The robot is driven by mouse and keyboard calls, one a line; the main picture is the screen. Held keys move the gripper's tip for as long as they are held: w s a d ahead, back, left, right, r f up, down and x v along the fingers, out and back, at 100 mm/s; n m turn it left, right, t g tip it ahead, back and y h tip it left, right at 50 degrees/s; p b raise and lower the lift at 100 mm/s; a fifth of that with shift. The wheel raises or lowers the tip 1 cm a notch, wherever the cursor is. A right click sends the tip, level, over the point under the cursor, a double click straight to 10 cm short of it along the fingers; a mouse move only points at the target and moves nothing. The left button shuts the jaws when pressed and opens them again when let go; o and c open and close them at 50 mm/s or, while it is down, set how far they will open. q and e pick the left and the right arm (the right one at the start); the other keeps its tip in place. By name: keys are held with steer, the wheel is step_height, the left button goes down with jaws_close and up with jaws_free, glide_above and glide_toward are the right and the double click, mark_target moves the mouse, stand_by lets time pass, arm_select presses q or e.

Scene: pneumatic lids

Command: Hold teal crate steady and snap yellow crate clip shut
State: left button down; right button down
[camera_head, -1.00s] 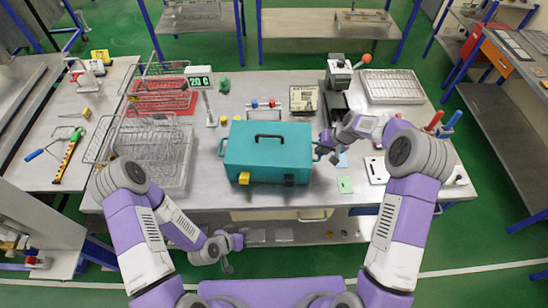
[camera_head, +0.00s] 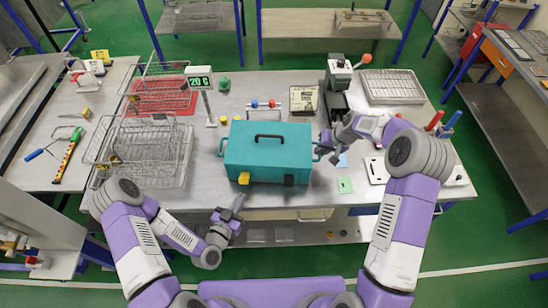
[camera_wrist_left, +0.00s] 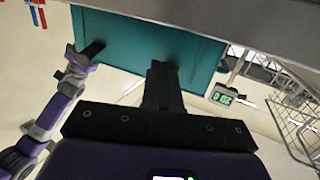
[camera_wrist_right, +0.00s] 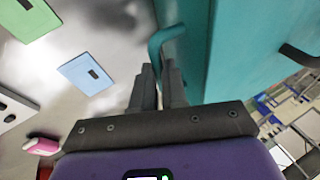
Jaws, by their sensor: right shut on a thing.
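The teal crate (camera_head: 268,150) stands on the bench with its lid down and a black handle on top. Its yellow clip (camera_head: 244,178) is on the front at the left, and a black clip (camera_head: 289,180) is at the right. I cannot tell how far the yellow clip is closed. My left gripper (camera_head: 238,204) is shut and empty, just in front of and below the yellow clip; in the left wrist view its fingers (camera_wrist_left: 163,80) hide most of the clip. My right gripper (camera_wrist_right: 158,88) is shut on the teal side handle (camera_wrist_right: 163,38) at the crate's right end.
A green card (camera_head: 344,185) and a white plate (camera_head: 376,170) lie to the right. The bench's front edge runs below the crate.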

mark_target(240, 179)
arm_select(q)
steer(key=shift+w+d, duration=0.2)
steer(key=shift+w, duration=1.8)
steer(key=shift+w+r, duration=0.1)
steer(key=shift+r, duration=1.45)
stand_by(1.7)
steer(key=shift+w+d+r, duration=0.1)
steer(key=shift+w+r, duration=0.6)
steer(key=shift+r, duration=0.15)
stand_by(1.9)
